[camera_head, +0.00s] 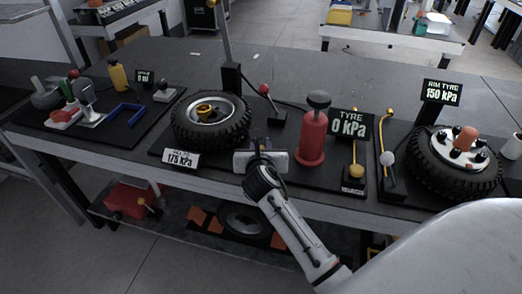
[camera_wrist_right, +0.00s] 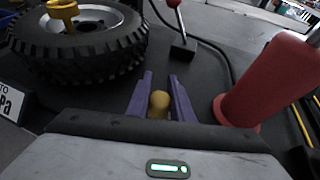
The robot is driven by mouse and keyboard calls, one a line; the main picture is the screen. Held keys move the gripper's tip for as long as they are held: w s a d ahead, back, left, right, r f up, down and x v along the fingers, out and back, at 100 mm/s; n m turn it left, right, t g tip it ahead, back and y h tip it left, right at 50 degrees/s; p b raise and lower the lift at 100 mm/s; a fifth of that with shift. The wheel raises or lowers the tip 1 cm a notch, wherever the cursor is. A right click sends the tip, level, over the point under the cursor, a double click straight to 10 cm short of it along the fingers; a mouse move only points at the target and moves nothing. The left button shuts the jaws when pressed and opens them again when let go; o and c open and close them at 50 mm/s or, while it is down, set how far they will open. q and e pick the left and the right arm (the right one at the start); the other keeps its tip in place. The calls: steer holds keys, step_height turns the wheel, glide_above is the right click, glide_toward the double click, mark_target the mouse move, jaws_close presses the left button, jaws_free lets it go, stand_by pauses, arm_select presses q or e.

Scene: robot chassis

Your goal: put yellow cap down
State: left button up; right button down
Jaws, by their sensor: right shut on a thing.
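My right gripper (camera_wrist_right: 160,92) has its two purple fingers closed on a small round yellow cap (camera_wrist_right: 159,103) in the right wrist view. In the head view the right gripper (camera_head: 262,152) is over the front of the workbench, between the left tyre (camera_head: 212,120) and the red pump cylinder (camera_head: 312,138). The cap is too small to make out there. The cap appears held above the dark mat, with no clear contact with it. My left gripper is not in view.
A red-knobbed lever (camera_head: 270,100) stands behind the gripper. The "TYRE 0 kPa" display (camera_head: 349,126) and a yellow ball on a stand (camera_head: 355,171) are right of the pump. A second tyre (camera_head: 455,165) lies farther right.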

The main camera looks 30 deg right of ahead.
steer(key=shift+f, duration=0.8)
steer(key=shift+f, duration=0.35)
steer(key=c, duration=1.6)
jaws_free()
steer(key=shift+o, duration=0.2)
